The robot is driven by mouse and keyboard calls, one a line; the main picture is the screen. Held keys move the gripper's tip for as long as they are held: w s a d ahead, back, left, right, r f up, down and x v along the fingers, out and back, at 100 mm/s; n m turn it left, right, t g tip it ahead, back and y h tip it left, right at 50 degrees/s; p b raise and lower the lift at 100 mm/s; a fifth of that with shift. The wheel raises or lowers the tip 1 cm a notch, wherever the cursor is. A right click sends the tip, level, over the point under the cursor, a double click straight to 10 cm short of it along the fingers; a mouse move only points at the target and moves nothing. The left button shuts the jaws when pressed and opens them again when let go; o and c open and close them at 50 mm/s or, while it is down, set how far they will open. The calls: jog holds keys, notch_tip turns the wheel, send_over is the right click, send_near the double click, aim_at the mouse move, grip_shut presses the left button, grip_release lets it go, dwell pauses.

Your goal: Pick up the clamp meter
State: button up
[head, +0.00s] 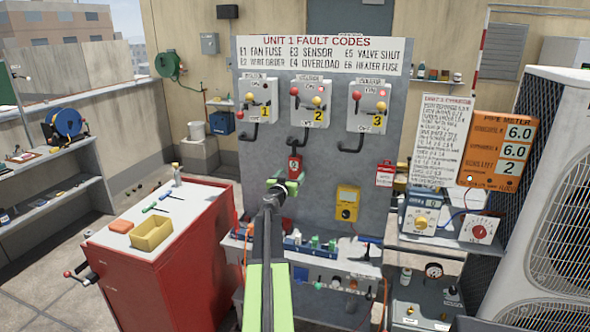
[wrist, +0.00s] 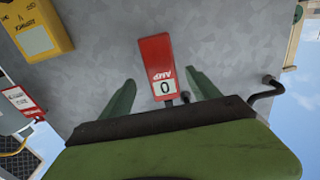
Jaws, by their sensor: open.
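A red meter marked AMP, which I take for the clamp meter (head: 295,163), is against the grey panel below the middle lever switch. In the wrist view the red meter (wrist: 154,58) appears upside down, with a white display reading 0. My gripper (head: 285,187) is open and empty, with its green fingers just below the red meter in the head view. In the wrist view my gripper's fingers (wrist: 160,84) lie to either side of the meter's display end, with a gap on each side. I cannot tell how far the fingertips are from the panel.
A yellow meter (head: 347,204) is on the panel to the right, and a red tag (head: 385,174) is beyond it. Three lever switches are above. A shelf with small items (head: 325,244) runs below. A red cabinet (head: 170,255) stands at the left.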

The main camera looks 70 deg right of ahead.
aim_at(294, 169)
jog(key=shift+w+d+r, duration=0.1)
jog(key=shift+w+d, duration=0.05)
jog(key=shift+d, duration=1.4)
jog(key=shift+w+d+r, duration=0.1)
jog(key=shift+d, duration=1.4)
jog(key=shift+a, duration=0.1)
jog(key=shift+c, duration=0.5)
grip_shut()
